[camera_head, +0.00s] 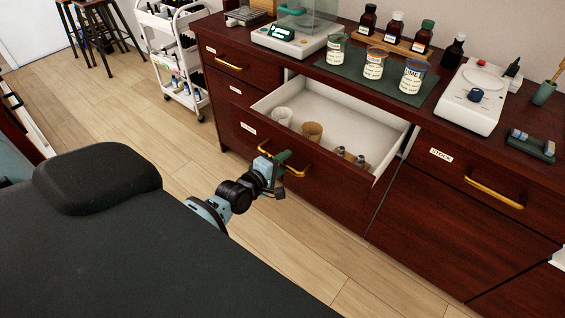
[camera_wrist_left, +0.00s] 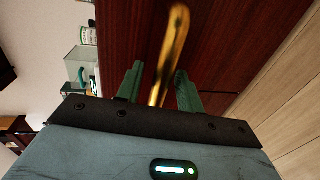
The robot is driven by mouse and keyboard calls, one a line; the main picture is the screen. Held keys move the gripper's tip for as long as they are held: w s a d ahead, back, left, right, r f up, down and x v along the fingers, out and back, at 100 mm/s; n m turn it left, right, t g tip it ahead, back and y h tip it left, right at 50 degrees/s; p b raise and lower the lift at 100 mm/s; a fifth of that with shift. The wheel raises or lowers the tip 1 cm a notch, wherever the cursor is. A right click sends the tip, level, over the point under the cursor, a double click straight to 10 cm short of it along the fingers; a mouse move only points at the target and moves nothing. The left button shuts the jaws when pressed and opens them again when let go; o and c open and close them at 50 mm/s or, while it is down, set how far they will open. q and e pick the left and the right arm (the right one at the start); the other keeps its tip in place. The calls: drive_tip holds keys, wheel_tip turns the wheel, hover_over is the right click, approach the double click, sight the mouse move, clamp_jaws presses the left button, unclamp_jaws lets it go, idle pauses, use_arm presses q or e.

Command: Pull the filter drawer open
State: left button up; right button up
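A wooden drawer with a pale interior (camera_head: 345,122) stands pulled out from the counter in the head view. The small label on its front (camera_head: 248,128) is too small to read. Its brass handle (camera_head: 296,172) runs along the front; the handle also shows in the left wrist view (camera_wrist_left: 170,50). My left gripper (camera_head: 279,168) is at the left part of this handle. In the wrist view its two green fingers (camera_wrist_left: 158,85) stand apart on either side of the handle, with a gap visible on the left side. My right gripper is not in view.
The drawer holds a white cup (camera_head: 282,116), a brown cup (camera_head: 312,131) and small grey metal items (camera_head: 340,152). Labelled jars (camera_head: 374,64) and a white scale (camera_head: 474,95) stand on the counter. A closed drawer labelled STOCK (camera_head: 441,155) is to the right. Wooden floor lies in front.

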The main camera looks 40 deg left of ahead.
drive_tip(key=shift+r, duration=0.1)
use_arm(q)
drive_tip(key=v, duration=0.7)
drive_tip(key=shift+s+p, duration=0.3)
drive_tip(key=shift+s, duration=0.15)
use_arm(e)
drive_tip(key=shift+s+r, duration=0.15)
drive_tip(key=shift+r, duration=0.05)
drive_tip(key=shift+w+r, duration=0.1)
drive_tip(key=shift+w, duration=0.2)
